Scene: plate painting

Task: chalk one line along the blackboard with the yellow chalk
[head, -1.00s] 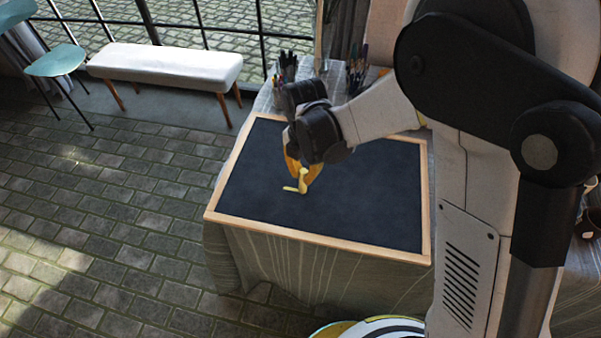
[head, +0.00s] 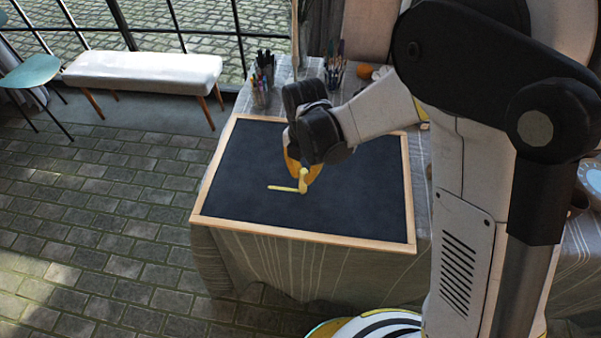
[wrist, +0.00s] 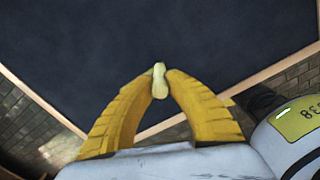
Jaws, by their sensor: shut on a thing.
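The blackboard (head: 350,205) is dark with a light wooden frame and lies flat on a cloth-covered table. My gripper (head: 303,172) is over its middle, with yellow fingers shut on the yellow chalk (head: 303,186). The chalk's lower end appears to touch the board. A short yellow line (head: 282,188) runs on the board from the chalk's lower end to the left. In the wrist view the chalk (wrist: 159,80) sits between the two fingertips, and the dark board (wrist: 220,40) fills the area beyond; no line shows there.
Cups of pens and brushes (head: 262,78) stand behind the board, with an orange (head: 365,71) to their right. A white bench (head: 145,70) and a teal chair (head: 30,72) stand at the back left. The tiled floor at left is clear.

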